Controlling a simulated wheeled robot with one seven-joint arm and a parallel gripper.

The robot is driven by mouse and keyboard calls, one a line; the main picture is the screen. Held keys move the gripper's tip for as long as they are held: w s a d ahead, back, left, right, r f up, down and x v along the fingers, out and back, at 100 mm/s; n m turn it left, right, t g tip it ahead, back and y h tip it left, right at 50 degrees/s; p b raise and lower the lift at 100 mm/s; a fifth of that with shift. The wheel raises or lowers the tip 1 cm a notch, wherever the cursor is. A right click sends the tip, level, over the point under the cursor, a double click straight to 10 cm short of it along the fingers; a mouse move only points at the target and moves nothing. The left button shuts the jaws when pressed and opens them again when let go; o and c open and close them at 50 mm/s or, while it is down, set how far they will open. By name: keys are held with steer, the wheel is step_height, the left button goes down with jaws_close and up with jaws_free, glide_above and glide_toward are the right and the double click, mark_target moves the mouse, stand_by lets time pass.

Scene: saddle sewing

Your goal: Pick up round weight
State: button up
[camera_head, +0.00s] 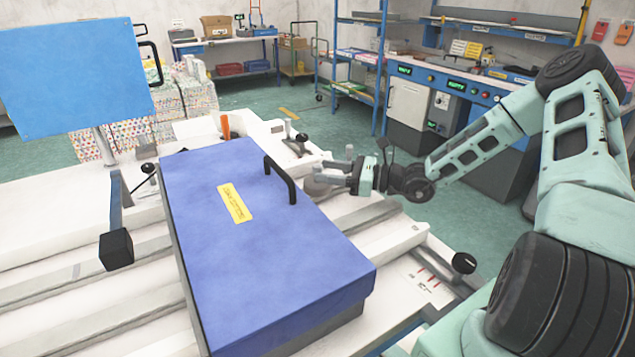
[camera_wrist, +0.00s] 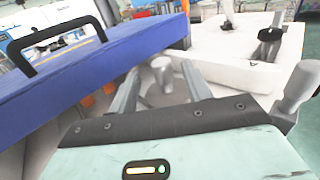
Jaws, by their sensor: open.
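The round weight (camera_wrist: 162,70) shows in the wrist view as a pale grey rounded top on a narrower neck. It lies between the two fingers of my gripper (camera_wrist: 161,74), and its lower part is hidden by the gripper body. In the head view a grey rounded piece, seemingly the weight (camera_head: 315,188), shows at the fingertips, beside the blue box's right edge. My gripper (camera_head: 328,173) is open, reaching in from the right with its fingers low over the white machine bed. I cannot tell whether either finger touches the weight.
The large blue box (camera_head: 270,265) with a black handle (camera_head: 284,178) stands close left of my gripper. A black-knobbed clamp (camera_wrist: 269,42) and a grey rounded post (camera_wrist: 297,92) stand on the right in the wrist view. A blue panel (camera_head: 75,75) rises at the left.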

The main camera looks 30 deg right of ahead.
mark_target(310, 181)
steer(key=x, duration=0.5)
steer(key=shift+w+f+p, duration=0.2)
steer(key=shift+f+p, duration=0.05)
steer(key=shift+p, duration=0.15)
jaws_close()
